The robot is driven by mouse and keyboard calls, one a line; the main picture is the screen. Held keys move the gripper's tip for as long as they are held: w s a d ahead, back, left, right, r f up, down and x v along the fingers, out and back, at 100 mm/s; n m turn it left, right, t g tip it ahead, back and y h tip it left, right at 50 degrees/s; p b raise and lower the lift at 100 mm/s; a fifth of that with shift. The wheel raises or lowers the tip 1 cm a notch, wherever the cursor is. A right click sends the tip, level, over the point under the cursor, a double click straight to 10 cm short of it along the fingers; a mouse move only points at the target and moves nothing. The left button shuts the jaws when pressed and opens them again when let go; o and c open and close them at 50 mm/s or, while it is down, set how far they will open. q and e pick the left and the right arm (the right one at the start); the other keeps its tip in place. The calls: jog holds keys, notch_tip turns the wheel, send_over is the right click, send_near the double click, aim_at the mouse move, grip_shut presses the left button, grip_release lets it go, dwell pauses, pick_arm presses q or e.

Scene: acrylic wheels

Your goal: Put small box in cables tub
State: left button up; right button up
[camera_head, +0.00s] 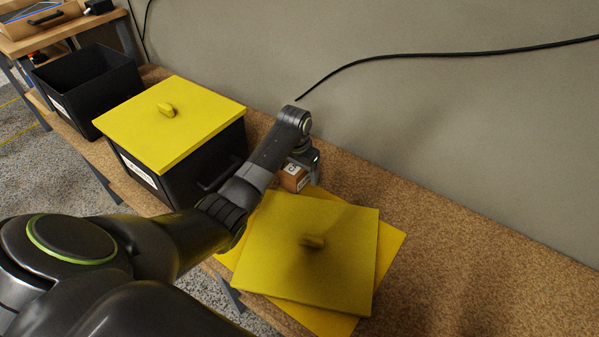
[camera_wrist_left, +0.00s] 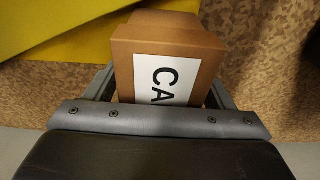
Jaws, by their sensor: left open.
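The small brown box (camera_head: 293,178) stands on the brown bench beside the wall, just behind the stacked yellow lids. In the left wrist view the box (camera_wrist_left: 190,42) shows a white label with the letters "CA"; the rest is cut off. My left gripper (camera_head: 303,168) is at the box, its open fingers on either side of it; I cannot tell if they touch it. An open black tub (camera_head: 117,78) stands at the back left. A second black tub (camera_head: 180,185) has a yellow lid on it. Their white labels are too small to read. My right gripper is out of view.
Two yellow lids (camera_head: 345,225) lie stacked and askew on the bench in front of the box. The lidded tub's yellow lid (camera_head: 205,107) has a knob. A black cable (camera_head: 400,56) runs along the wall. The bench at right (camera_head: 480,270) is clear.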

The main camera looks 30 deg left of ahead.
pick_arm(q)
jog(key=shift+r, duration=0.1)
jog(key=c, duration=1.3)
